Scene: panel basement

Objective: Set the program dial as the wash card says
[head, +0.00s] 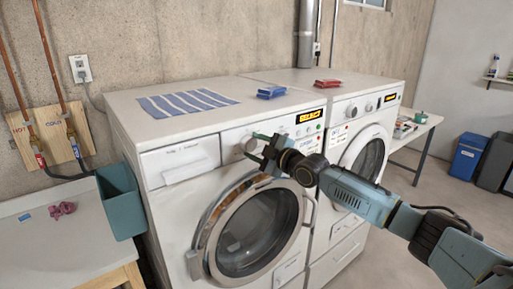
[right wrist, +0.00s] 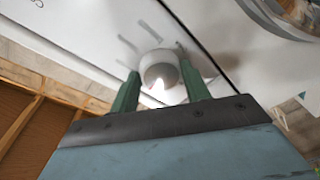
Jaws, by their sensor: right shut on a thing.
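The program dial (head: 250,145) is a round pale knob on the control panel of the nearer white washer (head: 180,205). My right gripper (head: 261,147) reaches it from the right. In the right wrist view the green fingers (right wrist: 161,82) stand on both sides of the whitish dial (right wrist: 160,66) and are shut on it. Faint grey marks fan out on the panel around the dial. The washer's display (head: 310,115) shows orange letters that look like SELECT. I cannot make out a wash card for certain. My left gripper is out of view.
A striped cloth (head: 187,101) and a blue folded item (head: 271,92) lie on the nearer washer. A red one (head: 328,83) lies on the second washer (head: 372,112). A teal bin (head: 121,200) hangs at the left side. The round door (head: 255,232) is just below my gripper.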

